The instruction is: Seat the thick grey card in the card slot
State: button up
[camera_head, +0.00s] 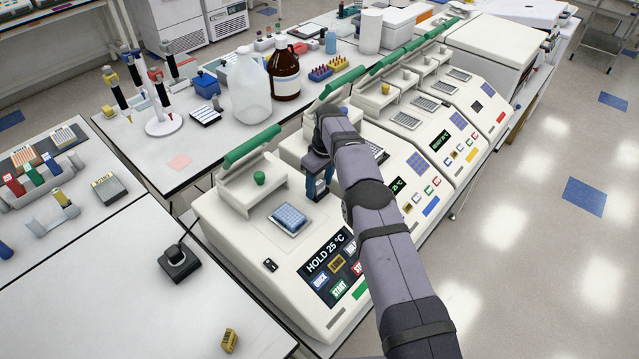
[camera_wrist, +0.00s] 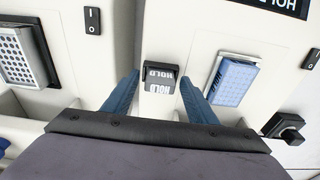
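In the wrist view a small grey-and-black piece lettered HOLD (camera_wrist: 160,86) stands on the white cycler top; I take it for the thick grey card. My gripper's two blue fingers (camera_wrist: 160,92) are on either side of it, with a narrow strip of white showing at each side, so they look open.
The nearest cycler (camera_head: 215,215) has a blue block (camera_head: 290,218) and a raised green-edged lid (camera_head: 252,145) close to my gripper. More cyclers stand in a row behind.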

jog(key=shift+r, duration=0.1)
notch_tip(320, 180, up, 12)
jog(key=s+d+b, duration=0.1)
jog(key=shift+b, duration=0.3)
dwell(0.4)
jog(key=shift+d+r, duration=0.1)
jog(key=shift+r, duration=0.05)
jog(key=s+d+r+m, duration=0.1)
jog(key=s+d+m, duration=0.2)
jog(key=s, duration=0.5)
jog(key=s+d+r+m, duration=0.15)
jog(key=s+d, duration=0.25)
jog(key=s, duration=0.4)
jog(key=s+d+f+m, duration=0.1)
jog(key=s+f+m, duration=0.1)
jog(key=s, duration=0.9)
jog(key=s+d+f+m+g+h, duration=0.1)
jog(key=s+f, duration=0.3)
jog(key=s, duration=0.7)
jog(key=shift+s+d+f+m, duration=0.25)
jog(key=shift+s+m, duration=0.05)
jog(key=shift+m, duration=0.45)
